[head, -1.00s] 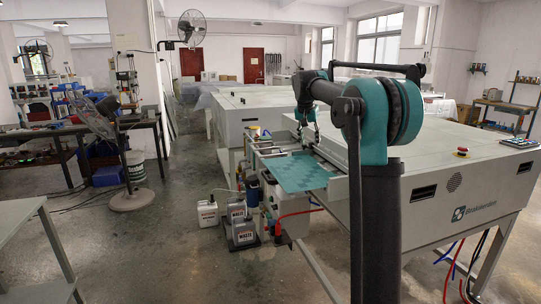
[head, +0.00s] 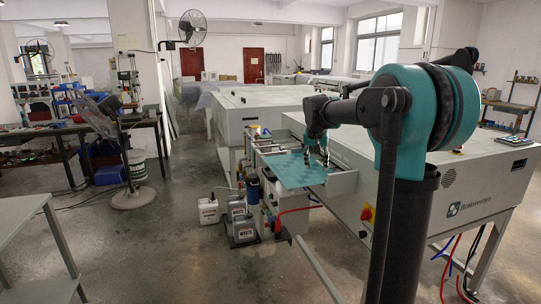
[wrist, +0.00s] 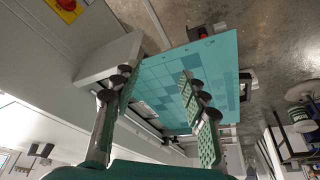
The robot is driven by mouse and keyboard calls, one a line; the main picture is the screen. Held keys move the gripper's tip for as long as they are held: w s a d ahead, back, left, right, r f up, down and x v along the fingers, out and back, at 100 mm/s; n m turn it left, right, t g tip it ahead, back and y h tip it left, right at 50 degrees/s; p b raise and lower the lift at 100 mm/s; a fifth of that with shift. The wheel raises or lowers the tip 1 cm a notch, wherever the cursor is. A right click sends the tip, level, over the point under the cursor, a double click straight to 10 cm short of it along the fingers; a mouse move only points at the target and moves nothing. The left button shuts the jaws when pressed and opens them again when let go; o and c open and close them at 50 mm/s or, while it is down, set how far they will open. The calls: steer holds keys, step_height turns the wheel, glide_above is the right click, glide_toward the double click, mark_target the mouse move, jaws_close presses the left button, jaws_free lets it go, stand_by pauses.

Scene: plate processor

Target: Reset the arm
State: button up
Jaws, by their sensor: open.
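My gripper (head: 316,160) is at the end of my teal and black arm, above the feed end of the grey plate processor. Its two fingers are apart with nothing between them in the wrist view (wrist: 152,92). A teal plate (head: 290,171) with a grid of lighter and darker squares lies flat on the feed tray. It also shows in the wrist view (wrist: 160,80), beyond the fingertips. I cannot tell from these views how high the fingers are above the plate. Part of the plate is hidden behind my gripper.
The grey processor (head: 480,190) fills the right side, with a second grey machine (head: 265,105) behind. White jugs (head: 208,211) and waste containers (head: 241,229) stand on the floor beside the feed end. A grey table (head: 25,200) stands at the left. The floor between is open.

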steer(key=s+f+n, duration=0.1)
steer(key=s+f, duration=0.7)
steer(key=s, duration=0.3)
steer(key=s+d+f+n+y, duration=0.1)
steer(key=s+f, duration=0.7)
steer(key=s, duration=0.4)
steer(key=s+f+n, duration=0.2)
steer(key=s+f, duration=0.6)
steer(key=s, duration=0.4)
steer(key=shift+s+d, duration=0.25)
